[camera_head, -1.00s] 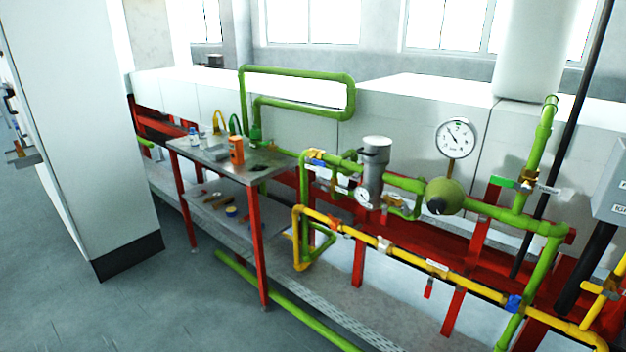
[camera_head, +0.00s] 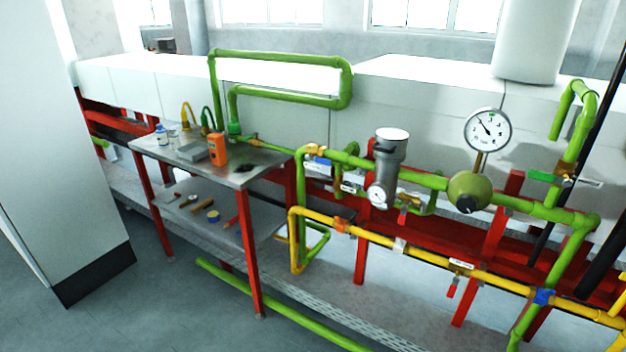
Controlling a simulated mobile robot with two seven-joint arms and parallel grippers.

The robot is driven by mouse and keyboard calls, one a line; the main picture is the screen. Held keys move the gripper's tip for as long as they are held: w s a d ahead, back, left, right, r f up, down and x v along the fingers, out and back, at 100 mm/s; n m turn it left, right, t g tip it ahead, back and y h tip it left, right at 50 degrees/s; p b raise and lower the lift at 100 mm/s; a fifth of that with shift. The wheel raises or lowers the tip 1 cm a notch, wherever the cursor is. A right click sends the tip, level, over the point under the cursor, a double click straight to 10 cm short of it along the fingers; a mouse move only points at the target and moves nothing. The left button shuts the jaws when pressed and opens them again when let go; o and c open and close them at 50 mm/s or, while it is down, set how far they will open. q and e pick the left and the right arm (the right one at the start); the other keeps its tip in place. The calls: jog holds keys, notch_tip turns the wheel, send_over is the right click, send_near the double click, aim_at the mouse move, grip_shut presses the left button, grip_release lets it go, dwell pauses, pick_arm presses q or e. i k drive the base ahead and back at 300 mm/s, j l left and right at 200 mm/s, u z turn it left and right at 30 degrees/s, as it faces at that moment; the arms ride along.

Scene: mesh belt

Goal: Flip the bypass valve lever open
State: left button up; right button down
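Several valves sit on the green pipe run (camera_head: 430,180) and the yellow pipe (camera_head: 370,236). I cannot tell which one is the bypass valve. A green lever (camera_head: 543,177) sits on a brass valve on the right-hand riser. A small red lever (camera_head: 403,215) shows on the lower green loop, below the main run. Another red lever (camera_head: 451,290) hangs below the yellow pipe. Neither of my grippers is in view.
A metal table (camera_head: 245,178) with red legs holds an orange meter (camera_head: 217,149) and small items. A white cabinet (camera_head: 60,130) stands at left. A round gauge (camera_head: 488,130) and a grey filter body (camera_head: 390,160) rise from the pipes.

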aim_at(316, 184)
jog(key=i+j+z, duration=0.1)
jog(key=j, duration=0.25)
jog(key=i+j+z, duration=0.1)
jog(key=j, duration=0.25)
jog(key=i+j, duration=0.25)
jog(key=j, duration=0.15)
jog(key=i+j+z, duration=0.15)
jog(key=j, duration=0.25)
jog(key=i+j+z, duration=0.1)
jog(key=j, duration=0.25)
jog(key=i+j+z, duration=0.1)
jog(key=j, duration=0.3)
